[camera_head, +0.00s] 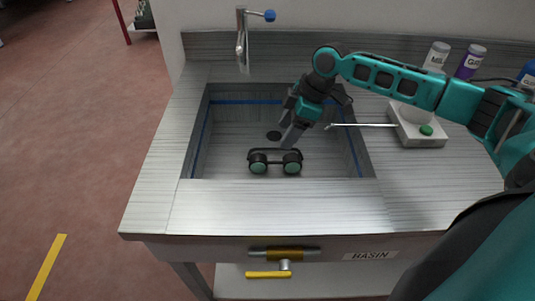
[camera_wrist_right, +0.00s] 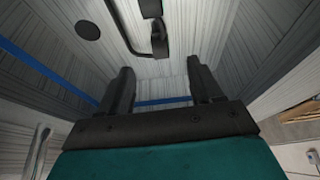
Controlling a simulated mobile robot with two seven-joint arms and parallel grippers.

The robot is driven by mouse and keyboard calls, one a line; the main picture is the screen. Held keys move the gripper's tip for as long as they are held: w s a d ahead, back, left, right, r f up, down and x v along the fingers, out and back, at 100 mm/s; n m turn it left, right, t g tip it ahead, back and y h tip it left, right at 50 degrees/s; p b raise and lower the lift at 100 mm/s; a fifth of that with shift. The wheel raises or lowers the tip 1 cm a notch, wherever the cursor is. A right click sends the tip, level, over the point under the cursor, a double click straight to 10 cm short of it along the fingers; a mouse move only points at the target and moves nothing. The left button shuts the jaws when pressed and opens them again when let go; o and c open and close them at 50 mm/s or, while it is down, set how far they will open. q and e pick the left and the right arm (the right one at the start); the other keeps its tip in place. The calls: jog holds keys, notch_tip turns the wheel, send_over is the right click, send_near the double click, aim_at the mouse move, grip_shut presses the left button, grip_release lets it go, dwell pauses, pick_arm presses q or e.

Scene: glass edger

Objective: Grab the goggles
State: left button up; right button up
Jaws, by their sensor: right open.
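The goggles (camera_head: 275,164), with a black frame and strap and two round greenish lenses, lie on the basin floor near its front wall. My right gripper (camera_head: 290,137) reaches down into the basin just behind the goggles, over their right part in the head view. In the right wrist view its two fingers (camera_wrist_right: 160,68) stand wide apart with nothing between them. Part of the black goggles (camera_wrist_right: 160,40) shows beyond the fingertips, cut off by the top edge. My left gripper is not in view.
The metal basin (camera_head: 205,137) has walls on all sides and a drain (camera_head: 273,135). A tap (camera_head: 242,45) stands behind it. A white device with a green button (camera_head: 427,130) and a long metal rod (camera_head: 365,125) are at the right. Bottles (camera_head: 471,62) stand at the back right.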

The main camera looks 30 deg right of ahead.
aim_at(268, 161)
jog(key=shift+f, duration=0.2)
jog(key=x, duration=0.6)
jog(key=shift+a+f+b, duration=0.1)
jog(key=shift+f+b, duration=0.25)
jog(key=shift+b, duration=0.05)
jog(key=x, duration=0.5)
jog(key=shift+w+f+b, duration=0.1)
jog(key=shift+f+b, duration=0.2)
jog(key=shift+b, duration=0.05)
jog(key=shift+c, duration=1.3)
jog(key=c, duration=0.9)
jog(key=shift+r, duration=0.15)
